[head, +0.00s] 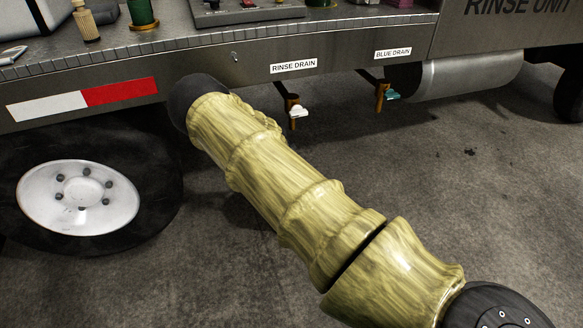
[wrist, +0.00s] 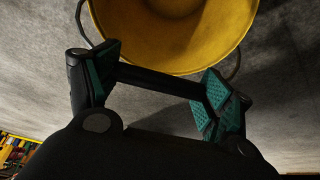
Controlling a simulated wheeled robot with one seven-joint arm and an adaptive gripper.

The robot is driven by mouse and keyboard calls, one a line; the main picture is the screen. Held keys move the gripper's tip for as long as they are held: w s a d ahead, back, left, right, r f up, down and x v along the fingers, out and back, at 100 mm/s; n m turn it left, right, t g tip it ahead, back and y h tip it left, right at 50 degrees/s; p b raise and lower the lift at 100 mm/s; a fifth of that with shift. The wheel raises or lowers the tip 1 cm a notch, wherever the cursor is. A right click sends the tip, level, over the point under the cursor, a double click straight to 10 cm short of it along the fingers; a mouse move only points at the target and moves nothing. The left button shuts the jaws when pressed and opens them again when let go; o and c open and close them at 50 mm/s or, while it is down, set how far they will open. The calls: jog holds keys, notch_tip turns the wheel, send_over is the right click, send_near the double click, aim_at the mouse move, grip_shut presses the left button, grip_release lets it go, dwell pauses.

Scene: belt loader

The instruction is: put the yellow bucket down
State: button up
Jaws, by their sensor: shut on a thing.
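The yellow bucket (wrist: 175,40) shows at the top of the wrist view, partly cut off by the frame edge. I look into its open, empty-looking inside, and its dark wire handle shows at both sides. My gripper (wrist: 158,80) has its teal-padded fingers at either end of a dark bar just below the rim, apparently the handle's grip. It is shut on the bucket's handle. In the head view my sleeved arm reaches away toward the truck side, and its far end hides the gripper and bucket.
A grey vehicle side (head: 350,45) runs across the back, with a wheel (head: 78,198) at left. Under it hang the rinse drain tap (head: 295,108) and the blue drain tap (head: 384,93). A steel tank (head: 468,78) is at right. The grey floor (head: 480,190) is clear at right.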

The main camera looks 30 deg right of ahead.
jog(key=o, duration=1.7)
jog(key=w+p+v, duration=0.1)
jog(key=p+v, duration=0.2)
jog(key=v, duration=0.9)
jog(key=s+a+f+n+g, duration=0.1)
jog(key=s+a+f+n, duration=0.15)
jog(key=s+f, duration=0.6)
jog(key=s+a+f+n, duration=0.1)
jog(key=s+f+n, duration=0.2)
jog(key=s, duration=1)
jog(key=s+a+f+n+g, duration=0.1)
jog(key=s+f+n, duration=0.2)
jog(key=s+f, duration=0.55)
jog(key=s+a+r+n+y, duration=0.2)
jog(key=s+a+n, duration=0.1)
jog(key=s+a, duration=0.6)
jog(key=s+a+r+n+t+y, duration=0.1)
jog(key=s+a+n, duration=0.3)
jog(key=s+a, duration=0.6)
jog(key=s+r+y, duration=0.1)
jog(key=s, duration=0.3)
jog(key=shift+a+r+y, duration=0.2)
jog(key=shift+y, duration=0.2)
